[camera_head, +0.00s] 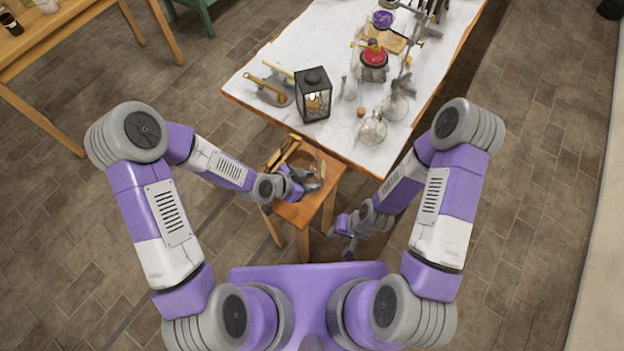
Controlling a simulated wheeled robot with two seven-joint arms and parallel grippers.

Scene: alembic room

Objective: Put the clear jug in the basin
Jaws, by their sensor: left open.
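A round clear glass vessel (373,130) stands near the front right edge of the white-topped table; it is too small to tell surely whether it is the clear jug.
The white-topped table (270,60) holds a black lantern (313,97), a brass-coloured tool (266,88), a red-topped apparatus (374,62) and several glass pieces. A wooden table (50,50) stands at the upper left. The floor is clear on both sides.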

